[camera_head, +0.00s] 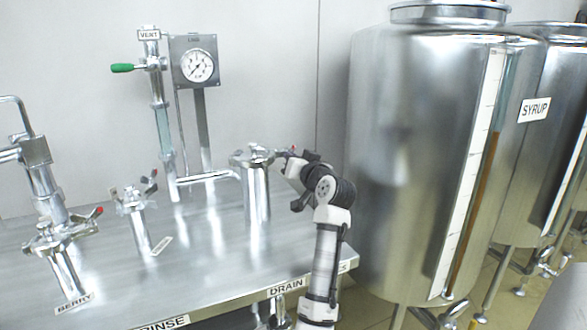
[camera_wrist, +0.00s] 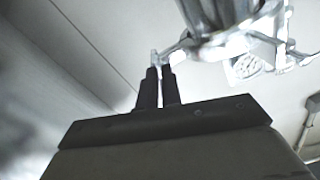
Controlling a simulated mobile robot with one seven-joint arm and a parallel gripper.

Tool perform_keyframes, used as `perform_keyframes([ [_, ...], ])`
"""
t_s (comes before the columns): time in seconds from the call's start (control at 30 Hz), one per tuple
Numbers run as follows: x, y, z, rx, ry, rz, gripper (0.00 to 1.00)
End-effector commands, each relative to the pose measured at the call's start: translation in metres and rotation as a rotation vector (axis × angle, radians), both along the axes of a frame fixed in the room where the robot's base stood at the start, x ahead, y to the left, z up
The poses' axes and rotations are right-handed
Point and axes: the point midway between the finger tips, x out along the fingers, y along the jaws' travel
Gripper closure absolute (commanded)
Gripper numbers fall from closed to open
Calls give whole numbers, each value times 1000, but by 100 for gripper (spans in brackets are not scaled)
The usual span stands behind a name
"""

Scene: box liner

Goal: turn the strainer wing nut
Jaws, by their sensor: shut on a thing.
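The strainer (camera_head: 257,198) is an upright shiny metal cylinder near the right end of the steel bench, with a clamped lid. My gripper reaches in from the right at lid height. In the wrist view the strainer (camera_wrist: 215,15) fills the top, and a thin metal wing (camera_wrist: 177,48) reaches left from it. The dark fingers of my gripper (camera_wrist: 160,70) are close together, shut on the end of this wing. The exact contact is small and blurred.
A large syrup tank (camera_head: 410,150) stands close on the right of my arm. A pressure gauge (camera_head: 197,66) and a vent pipe with a green handle (camera_head: 122,68) rise behind. Other metal fittings (camera_head: 135,215) stand left on the bench (camera_head: 215,265); its front middle is clear.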

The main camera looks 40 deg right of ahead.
Motion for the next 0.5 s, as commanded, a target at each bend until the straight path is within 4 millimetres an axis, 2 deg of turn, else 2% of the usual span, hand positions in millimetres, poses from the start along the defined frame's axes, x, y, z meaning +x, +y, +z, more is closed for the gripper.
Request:
perform_keyframes([
  [0.2, 0, 0, -4, -180, 44, -1, 100],
  [0.5, 0, 0, -2, -349, 86, 0, 100],
])
